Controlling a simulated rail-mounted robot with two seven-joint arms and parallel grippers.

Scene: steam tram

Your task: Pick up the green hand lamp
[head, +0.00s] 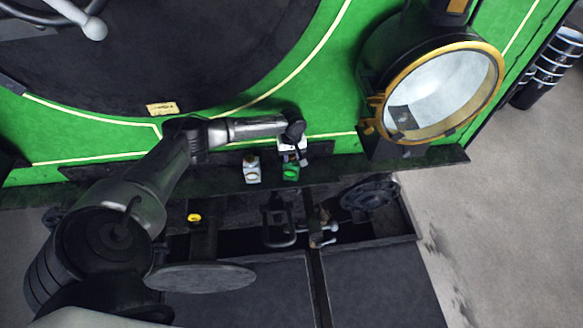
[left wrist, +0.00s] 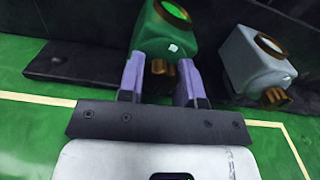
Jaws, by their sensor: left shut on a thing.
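The green hand lamp (head: 291,173) is a small box with a round lens, at the dark ledge along the front of the green tram. It shows large in the left wrist view (left wrist: 168,38), with a brass knob facing my gripper. My left gripper (head: 292,157) reaches it from the tram side. In the left wrist view its two pale purple fingers (left wrist: 160,68) are on either side of the lamp's knob end, shut on the lamp. I cannot tell whether the lamp touches the ledge. My right gripper is not in view.
A white hand lamp (head: 252,169) stands just left of the green one, also in the left wrist view (left wrist: 258,65). A big brass-rimmed headlamp (head: 440,92) is at the right. A coupling hook and pipes (head: 318,232) lie below the ledge.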

